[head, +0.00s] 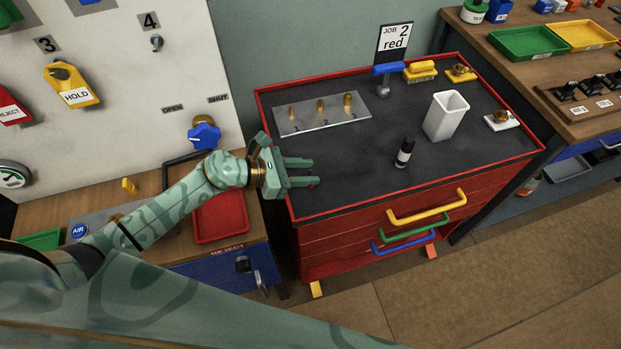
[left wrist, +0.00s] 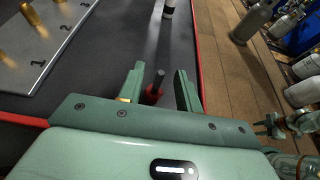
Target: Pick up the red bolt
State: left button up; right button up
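My left gripper (head: 301,172) is over the near left part of the red cart's dark top (head: 350,155). In the left wrist view its two fingers (left wrist: 159,88) are apart. A small piece with a dark shank and a red base, seemingly the red bolt (left wrist: 153,93), shows between the fingers. It seems to stand upright, and I cannot tell whether either finger touches it. In the head view the left hand mostly hides it. My right gripper (left wrist: 270,125) shows small at the right edge of the left wrist view; its finger gap is unclear.
A metal plate (head: 340,117) with several brass pegs lies at the back left of the cart top. A red tray (head: 221,218) is left.

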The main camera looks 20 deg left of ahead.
pick_arm(q)
grip_shut()
